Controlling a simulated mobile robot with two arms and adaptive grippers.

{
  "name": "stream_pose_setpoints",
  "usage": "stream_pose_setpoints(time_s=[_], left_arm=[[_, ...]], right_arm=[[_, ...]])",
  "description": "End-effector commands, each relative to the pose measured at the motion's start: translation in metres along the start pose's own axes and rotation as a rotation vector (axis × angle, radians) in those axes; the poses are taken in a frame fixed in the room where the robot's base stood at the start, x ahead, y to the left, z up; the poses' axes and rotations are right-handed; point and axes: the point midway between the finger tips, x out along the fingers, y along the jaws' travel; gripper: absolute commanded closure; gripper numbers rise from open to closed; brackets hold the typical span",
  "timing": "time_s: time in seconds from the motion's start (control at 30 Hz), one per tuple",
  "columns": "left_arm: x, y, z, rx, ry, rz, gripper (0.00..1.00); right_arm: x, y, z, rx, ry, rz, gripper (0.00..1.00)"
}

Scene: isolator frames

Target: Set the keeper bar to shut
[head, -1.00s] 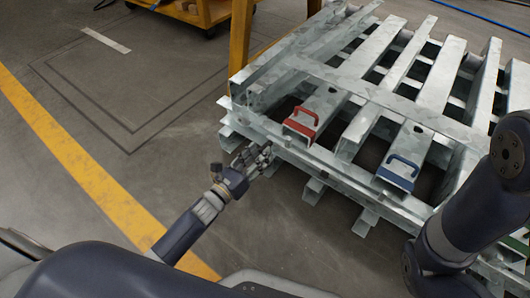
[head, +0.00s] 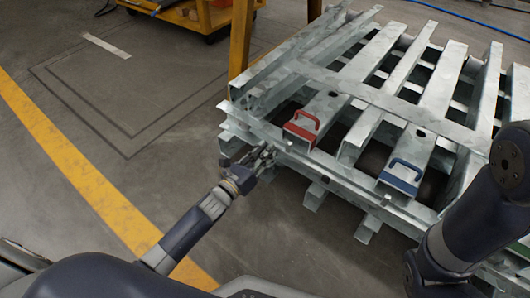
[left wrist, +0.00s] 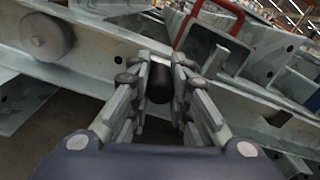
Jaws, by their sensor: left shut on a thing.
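The galvanised steel frame (head: 375,95) lies stacked on the floor, with a long rail along its near edge. My left gripper (head: 264,155) is at the near left corner of this rail. In the left wrist view, its fingers (left wrist: 158,88) are closed on both sides of a dark round knob (left wrist: 159,80). The knob appears to belong to the keeper bar; the fingers hide much of it, and the bar's own outline and position are unclear. My right arm shows at the right, but its gripper is out of view.
A red handle (head: 304,119) and a blue handle (head: 404,167) sit on channel ends above the near rail. A yellow post (head: 240,38) stands by the far left corner, with a yellow cart (head: 205,15) behind. The floor at left is clear.

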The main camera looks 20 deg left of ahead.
Motion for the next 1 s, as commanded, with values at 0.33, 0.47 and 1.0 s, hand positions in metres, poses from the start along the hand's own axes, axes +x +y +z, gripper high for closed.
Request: stream_pose_setpoints(time_s=[0.33,0.47,1.0], left_arm=[[0.0,0.046,0.016,0.003,-0.001,0.008,1.0],[0.0,0.047,0.017,0.003,-0.002,0.01,1.0],[-0.001,0.044,0.015,0.002,-0.001,0.006,0.61]], right_arm=[[-0.003,-0.001,-0.001,0.0,-0.001,0.0,0.6],[-0.003,0.0,-0.001,0.0,-0.001,0.0,0.6],[-0.003,0.001,0.002,-0.001,-0.007,0.003,0.6]])
